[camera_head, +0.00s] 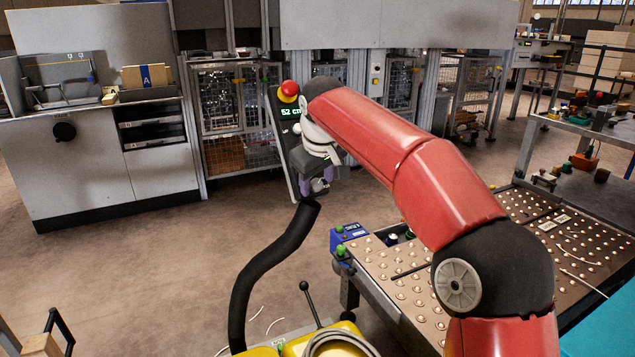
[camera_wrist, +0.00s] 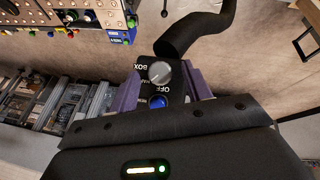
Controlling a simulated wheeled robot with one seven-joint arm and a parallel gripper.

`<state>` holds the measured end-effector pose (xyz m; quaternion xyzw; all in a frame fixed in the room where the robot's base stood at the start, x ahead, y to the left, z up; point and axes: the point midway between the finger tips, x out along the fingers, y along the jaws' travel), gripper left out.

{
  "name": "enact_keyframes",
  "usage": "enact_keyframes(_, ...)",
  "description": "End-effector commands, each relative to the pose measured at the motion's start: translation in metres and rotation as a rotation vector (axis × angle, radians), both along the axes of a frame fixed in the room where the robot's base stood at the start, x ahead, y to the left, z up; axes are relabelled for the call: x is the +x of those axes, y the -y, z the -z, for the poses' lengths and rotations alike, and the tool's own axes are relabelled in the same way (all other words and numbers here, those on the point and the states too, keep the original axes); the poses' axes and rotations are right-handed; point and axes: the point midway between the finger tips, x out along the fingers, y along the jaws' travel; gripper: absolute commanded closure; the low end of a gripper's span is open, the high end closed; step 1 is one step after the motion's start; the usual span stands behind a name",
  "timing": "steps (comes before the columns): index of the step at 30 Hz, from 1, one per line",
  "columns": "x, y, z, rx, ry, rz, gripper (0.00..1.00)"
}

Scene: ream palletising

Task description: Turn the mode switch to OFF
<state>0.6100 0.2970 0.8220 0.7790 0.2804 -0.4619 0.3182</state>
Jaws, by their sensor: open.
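The mode switch is a round grey knob (camera_wrist: 160,72) on a small dark panel (camera_wrist: 146,86), seen in the wrist view. The lettering BOX shows beside the knob and OFF below it; other lettering is partly hidden. I cannot tell exactly which mark the knob points at. A blue button (camera_wrist: 157,101) sits just below the knob. My gripper (camera_wrist: 162,76) is open, with one purple finger on each side of the panel and knob. Contact with the knob cannot be made out. In the head view my gripper (camera_head: 317,184) is at the lower part of the slanted post, and the knob is not discernible.
A ball-studded table (camera_head: 400,281) stands at right, a grey cabinet (camera_head: 85,165) at left.

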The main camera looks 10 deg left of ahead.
Motion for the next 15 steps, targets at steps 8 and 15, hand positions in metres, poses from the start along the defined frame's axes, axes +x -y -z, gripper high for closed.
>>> enact_keyframes(8,0.0021,-0.0008,0.0041,0.001,0.001,0.000,0.51)
enact_keyframes(15,0.0019,-0.0008,0.0041,0.001,0.001,0.000,0.75)
